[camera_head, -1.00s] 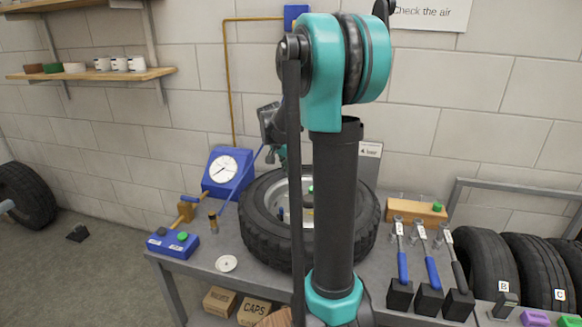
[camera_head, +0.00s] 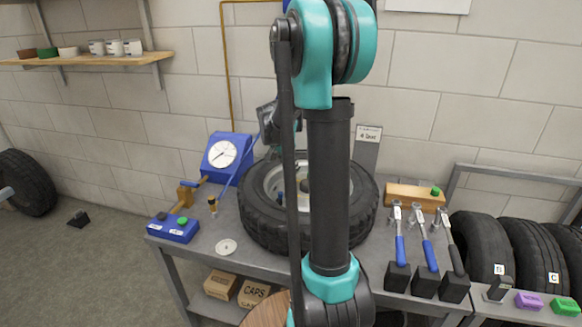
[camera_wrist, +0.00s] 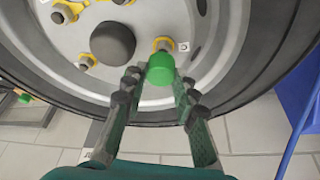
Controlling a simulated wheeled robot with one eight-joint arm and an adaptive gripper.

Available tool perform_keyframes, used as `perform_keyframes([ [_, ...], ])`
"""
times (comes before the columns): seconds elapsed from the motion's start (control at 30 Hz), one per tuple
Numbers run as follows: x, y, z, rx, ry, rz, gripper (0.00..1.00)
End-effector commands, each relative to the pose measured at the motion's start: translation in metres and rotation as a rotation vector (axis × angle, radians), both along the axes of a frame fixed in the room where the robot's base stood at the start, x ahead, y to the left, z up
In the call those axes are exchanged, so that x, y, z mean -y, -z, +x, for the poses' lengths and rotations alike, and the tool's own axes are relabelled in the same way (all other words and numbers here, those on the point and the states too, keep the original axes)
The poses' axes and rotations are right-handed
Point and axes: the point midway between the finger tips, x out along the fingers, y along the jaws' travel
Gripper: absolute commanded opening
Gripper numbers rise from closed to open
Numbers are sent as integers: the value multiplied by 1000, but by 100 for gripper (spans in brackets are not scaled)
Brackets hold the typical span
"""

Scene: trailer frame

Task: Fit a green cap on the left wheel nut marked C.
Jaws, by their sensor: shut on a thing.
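My gripper (camera_wrist: 160,80) is shut on a green cap (camera_wrist: 160,69) in the wrist view. The cap sits at the fingertips, just in front of a wheel nut (camera_wrist: 162,46) with a yellow surround and a small marked tag (camera_wrist: 183,46) beside it. The tag's letter is too small to read surely. The cap overlaps the nut's near end; I cannot tell if they touch. The wheel (camera_head: 258,222) lies on the bench in the head view, where my arm hides the gripper and much of the hub.
A blue gauge (camera_head: 223,153) and a blue box (camera_head: 172,231) with a green cap (camera_head: 182,221) stand left of the wheel. A wooden block (camera_head: 405,194) with another green cap (camera_head: 436,190) and several blue- or dark-handled wrenches (camera_head: 428,254) stand right.

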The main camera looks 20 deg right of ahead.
Motion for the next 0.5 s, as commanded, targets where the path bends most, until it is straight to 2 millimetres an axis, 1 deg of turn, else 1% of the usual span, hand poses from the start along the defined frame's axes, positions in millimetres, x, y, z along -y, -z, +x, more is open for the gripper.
perform_keyframes([
  [0.27, 0, 1, 0, 0, 0, 0, 16],
  [0.5, 0, 7, 0, 0, 0, 0, 16],
])
